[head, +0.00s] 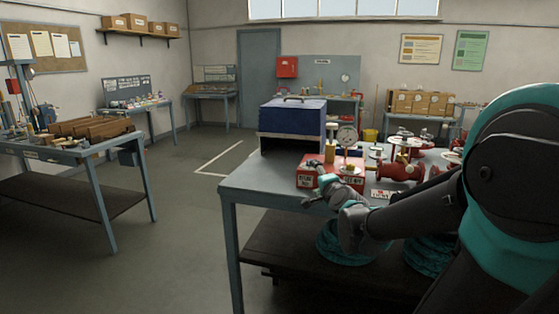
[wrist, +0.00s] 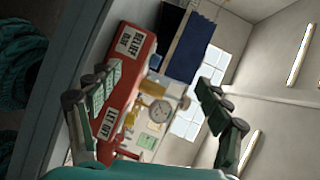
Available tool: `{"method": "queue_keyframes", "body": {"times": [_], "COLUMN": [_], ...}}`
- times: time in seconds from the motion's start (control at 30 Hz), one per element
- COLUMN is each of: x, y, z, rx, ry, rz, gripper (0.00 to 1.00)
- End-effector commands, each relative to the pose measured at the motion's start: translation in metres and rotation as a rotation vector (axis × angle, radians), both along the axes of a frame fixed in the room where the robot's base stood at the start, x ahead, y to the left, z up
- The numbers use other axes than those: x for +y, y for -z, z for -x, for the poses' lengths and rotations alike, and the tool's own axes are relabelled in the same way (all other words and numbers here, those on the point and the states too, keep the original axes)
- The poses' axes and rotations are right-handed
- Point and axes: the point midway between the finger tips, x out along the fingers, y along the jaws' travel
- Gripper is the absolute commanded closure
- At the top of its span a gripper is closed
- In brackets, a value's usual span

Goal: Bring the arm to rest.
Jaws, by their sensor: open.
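My arm reaches in from the right in the head view, and my gripper (head: 318,186) is at the front edge of the workbench (head: 262,178). In the wrist view my gripper (wrist: 158,100) has its two fingers spread wide, with nothing between them. A red box (wrist: 127,72) with white labels lies beyond the fingers, partly behind the left one. The red box (head: 309,170) also shows on the bench in the head view, just behind my gripper. Whether the fingers touch it I cannot tell.
A blue case (head: 292,115) is at the back left of the bench, and red valve parts (head: 400,171) lie to the right. The bench's left front corner is bare. Open floor (head: 180,220) lies to the left.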

Motion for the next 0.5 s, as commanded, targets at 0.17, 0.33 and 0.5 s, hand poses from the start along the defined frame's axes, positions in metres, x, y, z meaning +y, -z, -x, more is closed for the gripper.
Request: {"method": "queue_keyframes", "body": {"times": [0.17, 0.33, 0.5], "x": [0.005, -0.02, -0.052], "y": [0.1, 0.18, 0.228], "z": [0.072, 0.15, 0.217], "rx": [0.223, 0.444, 0.627], "ry": [-0.242, -0.464, -0.64], "rz": [0.49, 0.859, 1.089], "gripper": [0.22, 0.22, 0.22]}}
